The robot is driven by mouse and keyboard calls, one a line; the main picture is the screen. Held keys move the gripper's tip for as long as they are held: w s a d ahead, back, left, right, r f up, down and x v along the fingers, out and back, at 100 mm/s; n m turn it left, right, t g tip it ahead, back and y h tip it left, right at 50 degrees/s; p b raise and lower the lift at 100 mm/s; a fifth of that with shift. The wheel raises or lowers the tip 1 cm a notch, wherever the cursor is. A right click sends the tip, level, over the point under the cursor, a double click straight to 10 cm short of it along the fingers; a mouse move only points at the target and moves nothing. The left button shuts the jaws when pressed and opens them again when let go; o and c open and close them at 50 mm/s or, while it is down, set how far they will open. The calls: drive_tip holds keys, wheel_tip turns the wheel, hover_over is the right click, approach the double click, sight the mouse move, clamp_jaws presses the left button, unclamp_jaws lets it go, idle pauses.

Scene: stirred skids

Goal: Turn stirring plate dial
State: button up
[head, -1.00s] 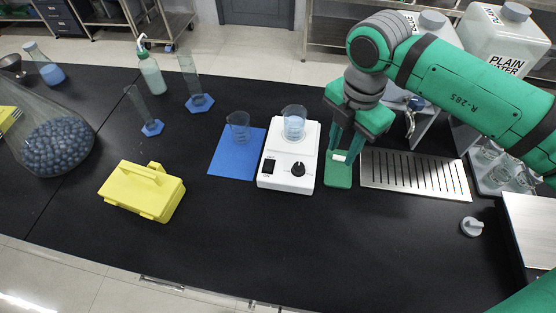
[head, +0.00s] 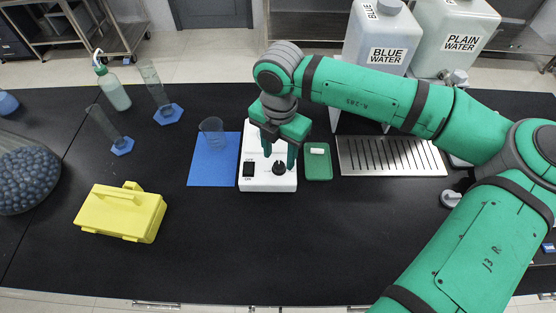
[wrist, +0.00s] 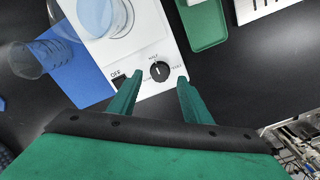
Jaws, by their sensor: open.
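The white stirring plate (head: 254,184) stands on the black bench, with a black switch (head: 249,169) at its front left and a black dial (head: 279,168) at its front right. My gripper (head: 280,160) is open above the plate's front. In the wrist view the dial (wrist: 160,71) shows between and just beyond my two fingertips (wrist: 160,80), one on each side. I cannot tell whether either finger touches it. The dial's white line points nearly straight up in that view. A beaker with blue liquid (wrist: 103,14) stands on the plate; my arm hides it in the head view.
An empty beaker (head: 213,132) stands on a blue mat (head: 205,172) to the left. A green tray (head: 318,170) with a white stir bar (head: 317,151) lies right of the plate, beside a metal drain grate (head: 390,157). A yellow case (head: 120,212) sits front left. The front bench is clear.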

sight(279, 165)
drive_tip(key=shift+f, duration=1.75)
drive_tip(key=c, duration=1.1)
